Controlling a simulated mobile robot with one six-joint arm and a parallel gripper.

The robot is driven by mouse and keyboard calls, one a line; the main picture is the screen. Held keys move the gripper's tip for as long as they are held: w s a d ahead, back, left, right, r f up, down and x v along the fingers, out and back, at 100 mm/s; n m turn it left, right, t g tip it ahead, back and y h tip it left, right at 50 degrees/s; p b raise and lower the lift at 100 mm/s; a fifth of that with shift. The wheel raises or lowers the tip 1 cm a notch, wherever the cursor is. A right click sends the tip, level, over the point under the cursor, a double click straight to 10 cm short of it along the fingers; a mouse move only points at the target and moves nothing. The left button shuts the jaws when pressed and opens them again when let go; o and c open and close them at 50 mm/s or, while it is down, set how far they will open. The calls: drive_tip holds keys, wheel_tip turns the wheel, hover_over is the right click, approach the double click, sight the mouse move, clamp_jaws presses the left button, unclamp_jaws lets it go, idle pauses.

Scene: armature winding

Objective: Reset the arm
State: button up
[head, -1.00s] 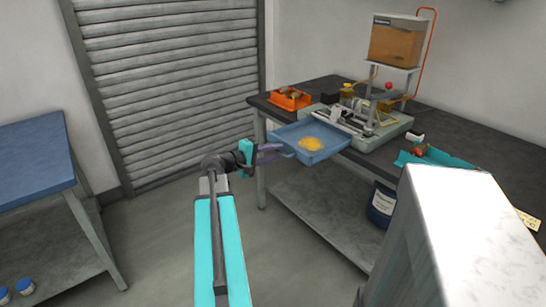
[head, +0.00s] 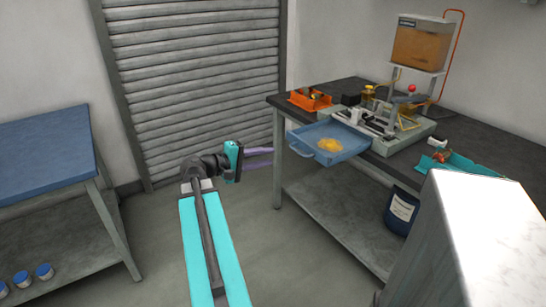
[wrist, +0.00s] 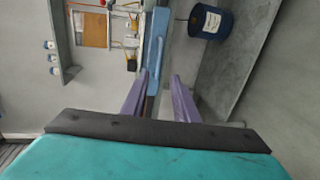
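My gripper (head: 270,156) is at the end of my teal arm, left of the workbench. Its two purple fingers stand apart with nothing between them, and they also show spread in the wrist view (wrist: 160,76). The blue tray (head: 352,154) with a yellow heap (head: 331,145) in it juts over the bench's front-left edge, its handle towards my gripper. The fingertips are a short way left of the tray and clear of it. In the wrist view the tray (wrist: 157,45) appears edge-on beyond the fingers.
The dark workbench (head: 475,140) carries a winding machine (head: 385,125), an orange bin (head: 310,99) and a teal tray (head: 465,164). A blue drum (head: 401,209) is beneath it. A blue-topped table (head: 40,150) stands left. Open floor (head: 160,225) lies between.

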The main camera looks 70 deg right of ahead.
drive_tip(key=shift+w+a+r, duration=0.1)
drive_tip(key=shift+w+a, duration=0.3)
drive_tip(key=shift+a, duration=0.1)
